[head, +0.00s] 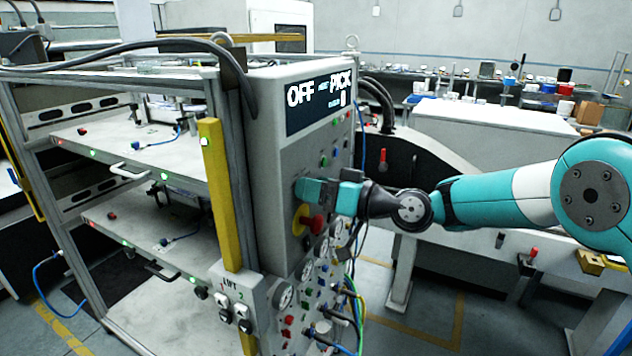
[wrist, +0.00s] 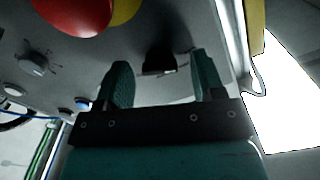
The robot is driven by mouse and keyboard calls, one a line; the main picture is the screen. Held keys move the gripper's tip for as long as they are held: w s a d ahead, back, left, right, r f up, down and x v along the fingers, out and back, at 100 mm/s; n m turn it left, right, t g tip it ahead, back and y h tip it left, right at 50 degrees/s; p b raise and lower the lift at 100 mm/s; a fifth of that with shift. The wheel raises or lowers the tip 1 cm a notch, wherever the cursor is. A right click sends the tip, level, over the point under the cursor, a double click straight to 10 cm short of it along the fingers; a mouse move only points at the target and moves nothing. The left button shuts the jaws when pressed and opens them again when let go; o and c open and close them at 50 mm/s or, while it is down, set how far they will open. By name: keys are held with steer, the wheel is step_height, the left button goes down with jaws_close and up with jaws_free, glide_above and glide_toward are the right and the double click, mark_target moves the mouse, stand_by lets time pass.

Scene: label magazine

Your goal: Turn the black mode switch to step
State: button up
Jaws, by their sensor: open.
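The black mode switch (wrist: 160,58) is a small dark knob on the grey panel in the wrist view. It appears between the two teal fingers of my gripper (wrist: 159,76), with a gap to each finger. My gripper is open and pointed at the panel; I cannot tell how far the fingertips are from the knob in depth. In the head view my gripper (head: 312,191) is at the panel face, just above the red mushroom button, and hides the switch. The switch's set position and any step marking are not readable.
The red button (head: 313,223) with its yellow surround is close by, also large in the wrist view (wrist: 75,14). The control cabinet (head: 275,160) carries a display reading OFF and PICK (head: 320,100). Gauges, small knobs and cables crowd its lower part. A yellow post (head: 220,190) stands left.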

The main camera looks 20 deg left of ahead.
steer(key=c, duration=0.9)
steer(key=shift+f+m+b, duration=0.1)
steer(key=shift+m+b, duration=0.2)
steer(key=shift+b, duration=0.05)
steer(key=m+b, duration=0.1)
steer(key=m, duration=0.1)
steer(key=shift+m+b, duration=0.3)
steer(key=shift+m, duration=0.1)
steer(key=m, duration=0.4)
steer(key=shift+m+b, duration=0.3)
steer(key=shift+b, duration=0.05)
steer(key=m+p, duration=0.1)
steer(key=m, duration=0.4)
steer(key=m+p, duration=0.1)
steer(key=m, duration=0.3)
steer(key=shift+m, duration=0.3)
